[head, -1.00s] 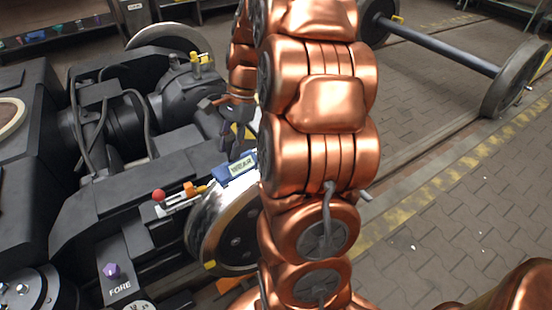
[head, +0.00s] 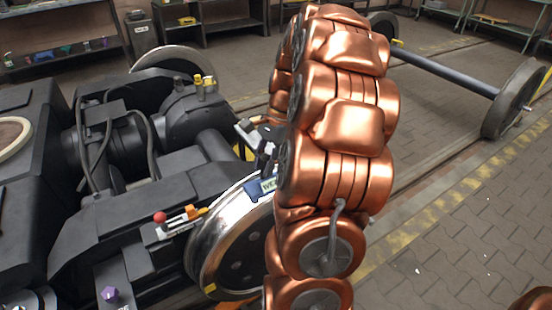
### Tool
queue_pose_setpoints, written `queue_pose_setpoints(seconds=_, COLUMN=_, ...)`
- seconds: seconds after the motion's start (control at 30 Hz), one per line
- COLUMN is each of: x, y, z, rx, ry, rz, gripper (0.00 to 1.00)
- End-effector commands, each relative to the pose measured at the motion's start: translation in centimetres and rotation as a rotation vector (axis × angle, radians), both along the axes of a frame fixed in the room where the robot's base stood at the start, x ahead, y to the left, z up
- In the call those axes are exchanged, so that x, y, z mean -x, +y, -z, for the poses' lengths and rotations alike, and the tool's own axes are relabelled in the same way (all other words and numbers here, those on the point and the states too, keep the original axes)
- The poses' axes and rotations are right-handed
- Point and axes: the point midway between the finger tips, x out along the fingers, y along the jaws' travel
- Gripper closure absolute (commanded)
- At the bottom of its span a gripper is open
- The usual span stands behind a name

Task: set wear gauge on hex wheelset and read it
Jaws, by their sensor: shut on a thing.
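The blue wear gauge (head: 256,190), with a white label partly reading WEAR, is at the top of the polished wheel's rim. My arm hides its right end. Whether it rests on the rim or hovers just above it, I cannot tell. My gripper (head: 262,172) is shut on the gauge from above; its fingertips are small and partly hidden behind my arm. The polished wheel (head: 225,240) stands at the side of the dark bogie frame, its right part hidden by my arm. A purple hex marker (head: 110,294) sits on the frame at lower left.
A red-knobbed lever with an orange part (head: 178,219) sits on the frame just left of the wheel. The dark bogie (head: 130,190) fills the left. A loose wheelset (head: 455,62) stands at the back right. The paved floor at right is clear.

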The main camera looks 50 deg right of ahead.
Motion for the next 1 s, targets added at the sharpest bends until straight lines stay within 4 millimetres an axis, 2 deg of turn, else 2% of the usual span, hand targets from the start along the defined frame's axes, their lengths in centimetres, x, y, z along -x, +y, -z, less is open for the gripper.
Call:
queue_pose_setpoints(seconds=0.3, x=-1.6, y=-4.6, z=0.4, rx=0.002, ry=-0.001, rz=0.002, gripper=1.0)
queue_pose_setpoints(seconds=0.5, x=-2.2, y=-6.5, z=0.6, rx=0.001, ry=0.0, rz=0.001, gripper=1.0)
queue_pose_setpoints(seconds=0.83, x=-2.5, y=-7.5, z=0.8, rx=0.0, ry=0.001, rz=0.001, gripper=1.0)
queue_pose_setpoints(seconds=1.0, x=-2.5, y=-7.4, z=2.6, rx=-0.001, ry=0.001, rz=0.001, gripper=1.0)
